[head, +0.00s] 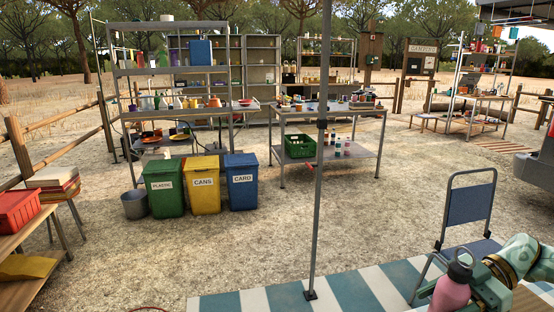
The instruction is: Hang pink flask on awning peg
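The pink flask (451,292) is upright at the bottom right, with a dark grey cap and carrying loop on top. Its lower end is cut off by the picture edge. My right gripper (458,284), pale green, comes in from the right and appears closed around the flask, with parts of it on both sides. The awning's edge (515,14) is at the top right, with small coloured items hanging beneath it; single pegs are too small to make out. My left gripper is not in view.
A grey pole (321,150) stands upright in the middle, on a striped mat (350,290). A blue folding chair (469,205) is just behind the flask. A vehicle's corner (536,165) shows at the right edge. Labelled bins (203,185) stand left, with open sandy ground between.

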